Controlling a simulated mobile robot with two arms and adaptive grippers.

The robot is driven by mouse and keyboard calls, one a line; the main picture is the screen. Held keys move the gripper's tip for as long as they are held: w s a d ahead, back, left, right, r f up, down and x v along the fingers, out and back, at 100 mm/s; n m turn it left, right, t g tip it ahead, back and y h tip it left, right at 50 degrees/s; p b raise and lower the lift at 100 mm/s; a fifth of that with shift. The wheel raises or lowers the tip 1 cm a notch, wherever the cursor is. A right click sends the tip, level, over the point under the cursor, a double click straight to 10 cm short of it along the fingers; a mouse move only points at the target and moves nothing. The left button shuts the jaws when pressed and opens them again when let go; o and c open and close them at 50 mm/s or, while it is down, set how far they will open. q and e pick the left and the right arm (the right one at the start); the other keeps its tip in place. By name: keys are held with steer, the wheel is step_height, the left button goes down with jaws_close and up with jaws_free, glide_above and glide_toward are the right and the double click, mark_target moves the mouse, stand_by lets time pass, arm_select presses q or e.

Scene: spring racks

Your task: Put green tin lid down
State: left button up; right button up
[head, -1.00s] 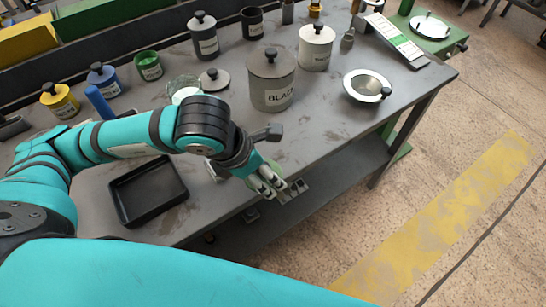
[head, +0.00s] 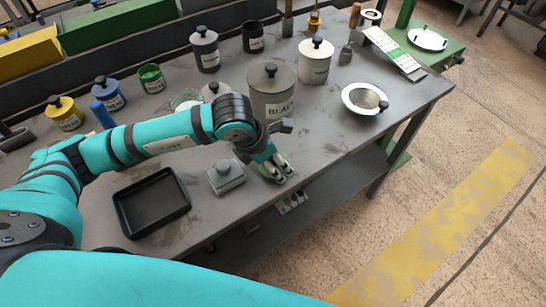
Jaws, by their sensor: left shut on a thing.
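The green tin (head: 151,78) stands at the back left of the workbench with its top open. My left gripper (head: 279,176) is shut on the green tin lid (head: 287,163), of which only a thin green edge shows between and beside the fingers. I cannot tell whether the lid touches the bench top. My right gripper is not in view.
A black tray (head: 152,203) and a small grey lidded block (head: 226,176) lie left of the gripper. The large grey tin (head: 271,92), white tin (head: 316,62) and a round metal dish (head: 364,98) stand behind and right. Bench top (head: 320,130) right of the gripper is clear.

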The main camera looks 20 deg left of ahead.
arm_select(q)
steer(key=o, duration=1.2)
steer(key=shift+c, duration=0.2)
steer(key=b+v, duration=0.1)
steer(key=v, duration=1.1)
steer(key=shift+b, duration=0.3)
